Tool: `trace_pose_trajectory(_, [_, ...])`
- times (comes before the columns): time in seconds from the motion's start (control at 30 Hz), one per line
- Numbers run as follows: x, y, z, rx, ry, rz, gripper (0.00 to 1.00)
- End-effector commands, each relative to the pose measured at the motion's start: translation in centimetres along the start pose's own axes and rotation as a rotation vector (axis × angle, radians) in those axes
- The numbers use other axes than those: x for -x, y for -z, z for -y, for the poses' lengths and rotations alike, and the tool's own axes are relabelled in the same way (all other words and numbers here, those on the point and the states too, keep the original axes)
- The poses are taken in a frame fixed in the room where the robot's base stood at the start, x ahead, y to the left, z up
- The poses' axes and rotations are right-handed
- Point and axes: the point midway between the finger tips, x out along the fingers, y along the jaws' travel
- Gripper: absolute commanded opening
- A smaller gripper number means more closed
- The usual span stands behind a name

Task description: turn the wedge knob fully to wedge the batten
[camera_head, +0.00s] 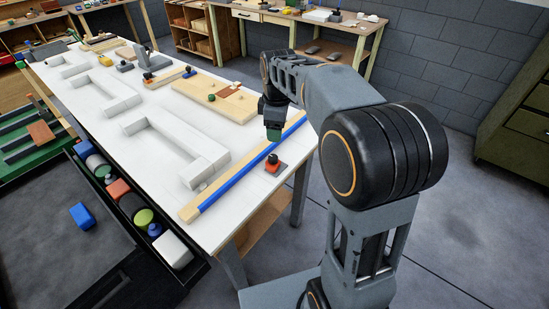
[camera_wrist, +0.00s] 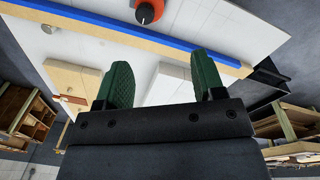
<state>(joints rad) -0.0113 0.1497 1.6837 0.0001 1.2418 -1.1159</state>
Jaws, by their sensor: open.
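A red block with a black knob (camera_head: 272,163), which looks like the wedge knob, sits near the table's right edge, beside a long blue strip (camera_head: 238,178). A pale wooden batten (camera_head: 190,211) runs along the blue strip. In the wrist view the black knob (camera_wrist: 146,13) is at the top edge, partly cut off, beyond the blue strip (camera_wrist: 150,35). My gripper (camera_head: 273,133) hangs over the strip, behind the knob and apart from it. Its green fingers (camera_wrist: 163,80) are spread with nothing between them. How far the knob is turned cannot be told.
The white table (camera_head: 95,102) carries several pale U-shaped blocks (camera_head: 165,150) and a wooden board (camera_head: 214,99) with small knobs. Another red-and-black knob (camera_head: 148,78) is farther back. A dark drawer (camera_head: 192,275) with coloured items stands at left. Open floor lies to the right.

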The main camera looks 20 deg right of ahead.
Motion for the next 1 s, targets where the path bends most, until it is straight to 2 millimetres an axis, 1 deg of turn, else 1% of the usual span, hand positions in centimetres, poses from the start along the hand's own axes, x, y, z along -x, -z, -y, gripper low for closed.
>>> trace_pose_trajectory(0.03, [-0.9,0.5,-1.2,0.062,0.017,0.008,0.63])
trace_pose_trajectory(0.1, [-1.5,0.9,-2.3,0.146,0.035,0.014,0.63])
trace_pose_trajectory(0.2, [-2.2,1.4,-3.4,0.229,0.053,0.019,0.63])
trace_pose_trajectory(0.3, [-3.0,1.6,-3.9,0.274,0.063,0.021,0.63])
trace_pose_trajectory(0.47, [-5.3,1.5,-3.8,0.289,0.069,0.022,0.63])
trace_pose_trajectory(0.8, [-11.8,1.4,-3.4,0.287,0.067,0.022,0.63])
trace_pose_trajectory(1.0, [-14.5,1.3,-3.2,0.287,0.066,0.021,0.63])
